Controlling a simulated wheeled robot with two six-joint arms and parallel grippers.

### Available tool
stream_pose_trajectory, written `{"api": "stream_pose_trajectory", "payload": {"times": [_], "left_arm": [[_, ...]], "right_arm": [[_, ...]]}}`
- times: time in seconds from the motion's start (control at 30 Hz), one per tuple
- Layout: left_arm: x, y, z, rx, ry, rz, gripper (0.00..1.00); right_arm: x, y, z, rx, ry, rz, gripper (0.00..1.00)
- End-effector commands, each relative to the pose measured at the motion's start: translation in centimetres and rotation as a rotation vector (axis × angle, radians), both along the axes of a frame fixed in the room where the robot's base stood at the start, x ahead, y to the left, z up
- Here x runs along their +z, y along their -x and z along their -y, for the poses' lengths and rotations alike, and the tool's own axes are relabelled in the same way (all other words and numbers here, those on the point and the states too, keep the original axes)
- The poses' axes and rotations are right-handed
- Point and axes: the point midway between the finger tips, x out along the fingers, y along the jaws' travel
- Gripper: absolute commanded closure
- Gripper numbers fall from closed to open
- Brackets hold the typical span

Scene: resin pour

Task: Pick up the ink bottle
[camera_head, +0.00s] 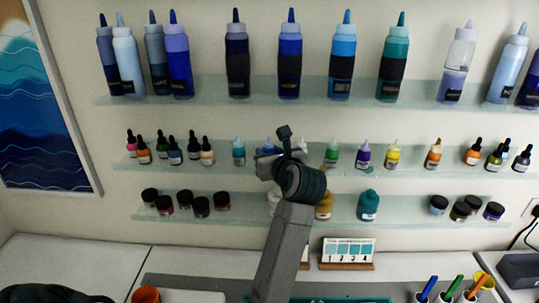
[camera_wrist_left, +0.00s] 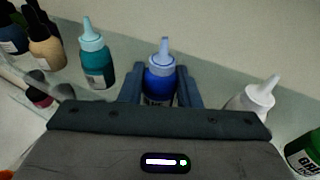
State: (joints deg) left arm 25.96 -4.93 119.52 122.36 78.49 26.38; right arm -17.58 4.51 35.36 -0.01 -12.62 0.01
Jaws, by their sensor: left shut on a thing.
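A small blue ink bottle (camera_wrist_left: 161,84) with a pale blue pointed cap stands upright between the two fingers of my left gripper (camera_wrist_left: 162,90) in the left wrist view. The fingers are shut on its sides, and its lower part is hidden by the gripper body. In the head view my left arm reaches up to the middle shelf (camera_head: 220,171), and the ink bottle (camera_head: 268,147) shows only partly beside the wrist. I cannot tell whether its base touches the shelf. My right gripper is in neither view.
A teal bottle (camera_wrist_left: 95,60) stands to the left of the held bottle and a white-capped bottle (camera_wrist_left: 254,98) close to its right. Large squeeze bottles line the upper shelf (camera_head: 210,90). Jars stand on the lower shelf (camera_head: 400,222). A numbered card (camera_head: 348,250) stands below.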

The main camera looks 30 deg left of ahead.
Motion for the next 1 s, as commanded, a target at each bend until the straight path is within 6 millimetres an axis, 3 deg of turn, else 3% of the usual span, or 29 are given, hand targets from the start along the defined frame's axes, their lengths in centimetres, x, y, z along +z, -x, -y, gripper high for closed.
{"api": "stream_pose_trajectory", "payload": {"times": [0.27,0.47,0.9,1.0], "left_arm": [[-0.3,0.0,0.1,-0.001,0.004,-0.004,0.92],[0.2,0.3,0.3,-0.001,0.005,0.000,0.92],[6.7,0.3,0.3,-0.001,0.003,0.003,0.92],[6.3,2.1,1.6,-0.006,0.009,0.002,0.92]], "right_arm": [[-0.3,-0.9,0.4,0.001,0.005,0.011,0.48],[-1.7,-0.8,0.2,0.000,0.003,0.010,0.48],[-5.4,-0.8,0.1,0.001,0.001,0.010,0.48],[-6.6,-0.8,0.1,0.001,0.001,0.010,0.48]]}}
